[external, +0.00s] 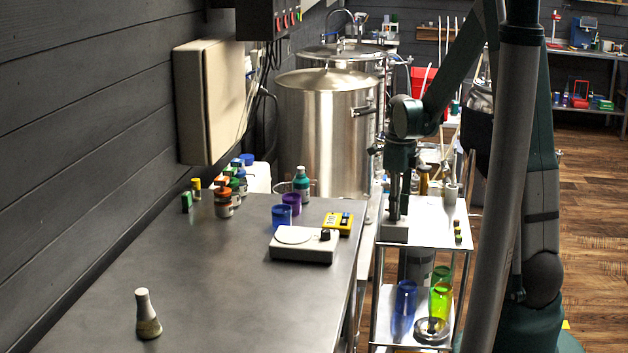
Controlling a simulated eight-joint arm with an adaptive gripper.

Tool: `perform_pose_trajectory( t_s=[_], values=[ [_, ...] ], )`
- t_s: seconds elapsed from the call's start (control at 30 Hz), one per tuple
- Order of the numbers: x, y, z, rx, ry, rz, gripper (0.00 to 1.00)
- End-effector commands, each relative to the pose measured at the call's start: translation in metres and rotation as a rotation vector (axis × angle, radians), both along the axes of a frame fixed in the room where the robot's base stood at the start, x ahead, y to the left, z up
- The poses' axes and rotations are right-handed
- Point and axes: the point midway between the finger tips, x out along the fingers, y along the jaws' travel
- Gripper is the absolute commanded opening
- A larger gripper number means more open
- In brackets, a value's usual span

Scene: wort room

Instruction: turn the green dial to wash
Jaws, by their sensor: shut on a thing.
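My gripper (396,212) points straight down over a small grey box (394,234) at the left edge of the metal cart. Its fingers are shut at the top of the box, on what looks to be the green dial. The dial itself is hidden by the fingers, and its marks, including wash, are too small or covered to read. I cannot tell which way the dial points.
The metal cart (425,210) holds several small items right of the box, with blue and green vessels on its lower shelf. The dark table (230,290) at left carries a scale (303,246), cups, bottles and a flask (147,314). Steel tanks (327,130) stand behind.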

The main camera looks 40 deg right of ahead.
Motion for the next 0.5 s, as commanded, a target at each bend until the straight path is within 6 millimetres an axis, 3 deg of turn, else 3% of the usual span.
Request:
perform_pose_trajectory(
  t_s=[0.5],
  values=[
    [0.0010, -0.0006, 0.0005, 0.000, -0.001, -0.059, 0.05]
  ],
)
